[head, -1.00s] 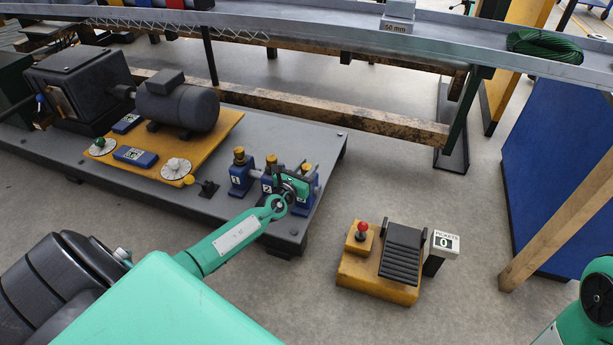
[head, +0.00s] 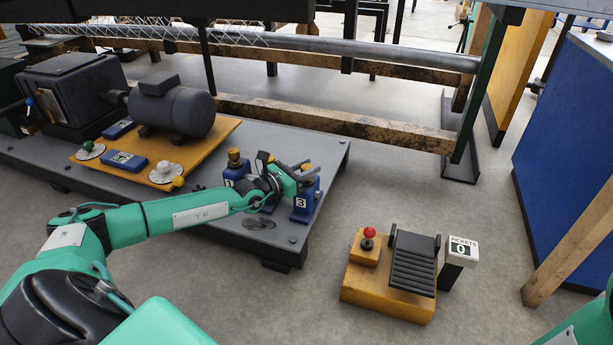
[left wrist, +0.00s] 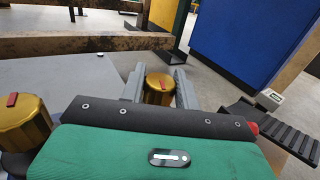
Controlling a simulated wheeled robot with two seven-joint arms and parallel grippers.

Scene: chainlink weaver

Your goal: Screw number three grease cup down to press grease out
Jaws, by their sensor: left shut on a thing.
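The number three grease cup is brass with a red mark on top and shows between my left gripper's fingers in the left wrist view (left wrist: 158,97). Its blue block, labelled 3 (head: 303,206), stands at the near right corner of the grey base plate. Another brass cup with a red mark (left wrist: 22,122) is at the left of the wrist view. The number one cup (head: 234,156) stands left of the gripper. The middle cup is hidden behind my gripper. My right gripper is out of view.
A motor (head: 175,106) and a dark gearbox (head: 70,90) stand on the base plate (head: 200,232) at left. A yellow pedal unit (head: 385,297) with a red knob and a counter reading 0 (head: 459,250) stands on the floor at right. Rusty beams run behind.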

